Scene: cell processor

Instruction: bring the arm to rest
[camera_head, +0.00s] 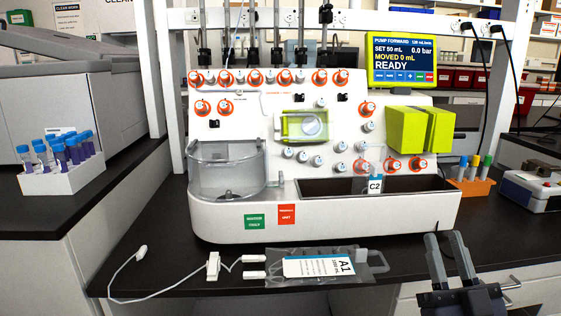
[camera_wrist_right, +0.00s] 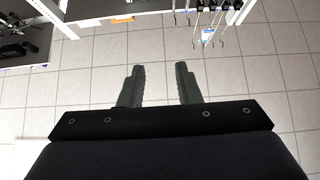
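My right gripper (camera_head: 450,258) is at the lower right of the head view, in front of the bench's front edge. Its two dark fingers point up and stand apart, with nothing between them. In the right wrist view the gripper (camera_wrist_right: 160,84) is also open and empty above the tiled floor. My left gripper does not show in either view.
The white cell processor (camera_head: 340,222) stands on the black bench. A clear bag (camera_head: 364,257) labelled A1 lies at the bench's front edge with its white tubing. A white tube rack (camera_head: 62,181) is at left, an orange rack (camera_head: 470,188) at right. Tiled floor (camera_wrist_right: 70,85) is clear.

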